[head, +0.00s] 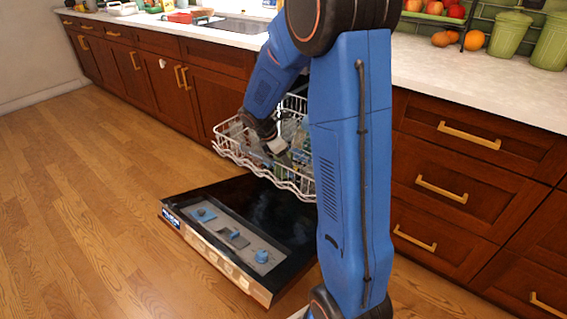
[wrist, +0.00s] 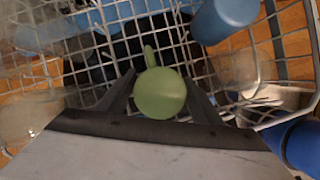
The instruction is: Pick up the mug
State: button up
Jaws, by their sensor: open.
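A green mug (wrist: 160,95) is in the wrist view, seen from one end, with its handle pointing to the top of the picture. My gripper (wrist: 161,78) is open, with one finger on each side of the mug. I cannot tell whether either finger touches it. In the head view my gripper (head: 277,146) reaches down into the white wire rack. The mug cannot be made out clearly there, among the dishes and behind my arm.
The pulled-out dishwasher rack (head: 236,150) holds several glasses and cups. A blue cup (wrist: 224,18) and a clear glass (wrist: 238,70) stand close to the mug. The open dishwasher door (head: 282,222) lies below. Wood floor is clear at left.

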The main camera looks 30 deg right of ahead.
jog(key=c, duration=0.8)
notch_tip(320, 180, up, 10)
dwell(0.3)
